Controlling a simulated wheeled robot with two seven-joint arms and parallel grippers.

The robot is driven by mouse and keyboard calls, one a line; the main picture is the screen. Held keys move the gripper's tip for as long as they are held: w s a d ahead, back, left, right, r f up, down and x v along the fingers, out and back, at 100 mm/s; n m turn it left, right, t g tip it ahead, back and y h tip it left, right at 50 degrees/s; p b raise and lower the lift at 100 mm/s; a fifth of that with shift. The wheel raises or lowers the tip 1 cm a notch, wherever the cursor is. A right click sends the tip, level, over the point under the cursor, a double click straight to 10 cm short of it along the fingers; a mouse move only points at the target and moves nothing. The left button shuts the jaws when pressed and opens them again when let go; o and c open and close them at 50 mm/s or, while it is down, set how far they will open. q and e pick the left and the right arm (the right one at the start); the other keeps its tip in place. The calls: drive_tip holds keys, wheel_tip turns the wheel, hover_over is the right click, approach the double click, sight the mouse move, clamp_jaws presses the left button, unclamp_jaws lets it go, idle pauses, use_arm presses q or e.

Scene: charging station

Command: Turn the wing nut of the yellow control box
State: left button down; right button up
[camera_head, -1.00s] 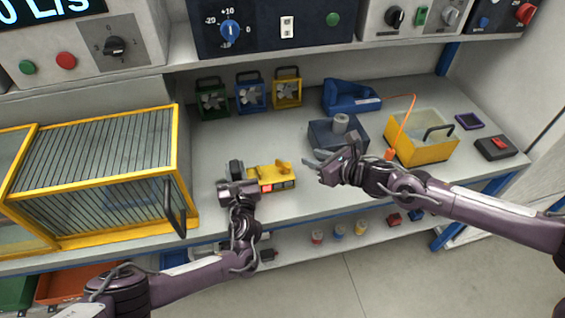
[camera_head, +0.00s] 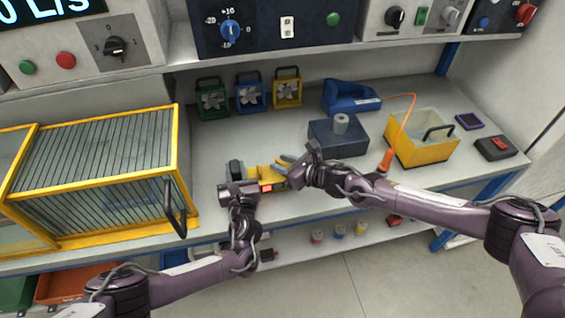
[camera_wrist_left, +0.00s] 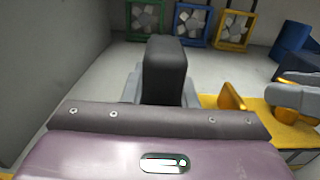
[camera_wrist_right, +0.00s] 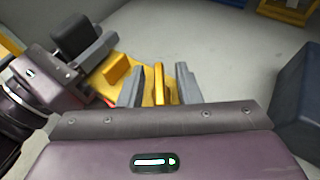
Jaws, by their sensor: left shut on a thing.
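The yellow control box (camera_head: 266,172) lies on the bench with a black block (camera_wrist_left: 165,68) at its left end. My left gripper (camera_head: 237,179) is shut on that black block. Two upright yellow fins show on the box in the right wrist view: a left fin (camera_wrist_right: 115,69) and a right fin (camera_wrist_right: 158,83). I cannot tell which is the wing nut. My right gripper (camera_wrist_right: 159,85) is open, its fingers on either side of the right fin with gaps visible. In the head view, my right gripper (camera_head: 290,165) partly hides the box's right end.
A dark blue box (camera_head: 338,140) with a grey cylinder stands right of my right gripper. Behind are several small fans (camera_head: 250,96). A yellow-framed cage (camera_head: 100,180) is at the left, and a yellow bin (camera_head: 425,148) with an orange cable is at the right.

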drive_tip(key=shift+w+a, duration=0.1)
drive_tip(key=shift+c, duration=0.3)
clamp_jaws()
drive_tip(key=shift+f+m+t+h, duration=0.1)
drive_tip(key=shift+m+t+h, duration=0.2)
drive_tip(key=shift+m+t, duration=0.1)
drive_tip(key=m+t+h, duration=0.1)
drive_tip(key=m+h, duration=0.1)
drive_tip(key=m+t+h, duration=0.1)
drive_tip(key=m+h, duration=0.1)
drive_tip(key=shift+a+t+h, duration=0.1)
drive_tip(key=shift+t+h, duration=0.2)
drive_tip(key=shift+m+t+h, duration=0.3)
drive_tip(key=shift+m+h, duration=1.9)
drive_tip(key=shift+h, duration=0.1)
drive_tip(key=shift+d+h, duration=0.2)
drive_tip(key=shift+h, duration=0.1)
